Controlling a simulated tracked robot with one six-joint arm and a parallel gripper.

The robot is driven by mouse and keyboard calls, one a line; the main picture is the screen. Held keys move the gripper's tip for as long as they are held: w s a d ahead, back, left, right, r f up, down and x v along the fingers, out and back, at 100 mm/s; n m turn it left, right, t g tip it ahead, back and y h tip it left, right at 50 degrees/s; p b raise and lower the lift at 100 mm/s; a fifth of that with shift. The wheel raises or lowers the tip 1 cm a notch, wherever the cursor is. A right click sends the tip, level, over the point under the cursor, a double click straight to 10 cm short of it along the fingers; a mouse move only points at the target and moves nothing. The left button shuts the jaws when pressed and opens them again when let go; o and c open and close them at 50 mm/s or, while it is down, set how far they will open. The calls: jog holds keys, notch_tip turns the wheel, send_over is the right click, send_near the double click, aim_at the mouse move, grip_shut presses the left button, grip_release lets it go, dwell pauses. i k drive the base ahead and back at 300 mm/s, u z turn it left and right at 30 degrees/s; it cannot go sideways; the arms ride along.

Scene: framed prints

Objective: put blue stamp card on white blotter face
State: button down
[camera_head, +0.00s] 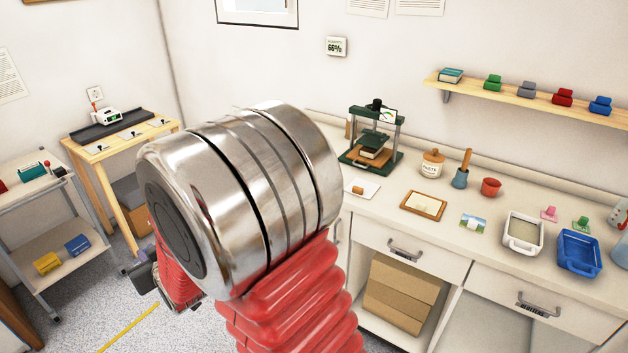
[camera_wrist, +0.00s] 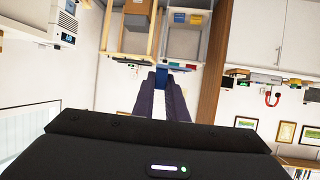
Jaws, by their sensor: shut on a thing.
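My gripper (camera_wrist: 164,85) points away from the camera in the wrist view. Its dark fingers are shut on a small blue piece, the blue stamp card (camera_wrist: 161,75), of which only a little shows at the tips. In the head view the gripper is low at left, largely hidden behind my arm, and the card cannot be made out. I cannot tell for sure which thing is the white blotter face. Small white pieces (camera_head: 131,134) lie on the wooden bench at left, and a white sheet (camera_head: 366,193) with a brown block lies on the counter.
A grey cart (camera_head: 45,257) with yellow and blue boxes stands left of the wooden bench (camera_head: 112,151). The long counter (camera_head: 385,208) at right holds a green press (camera_head: 372,140), a jar, a framed board, a white tray and a blue tray (camera_head: 578,251). Speckled floor shows open at lower left.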

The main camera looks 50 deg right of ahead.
aim_at(364, 186)
jog(key=i, duration=0.6)
jog(key=z, duration=0.65)
jog(key=i, duration=0.75)
jog(key=z, duration=0.45)
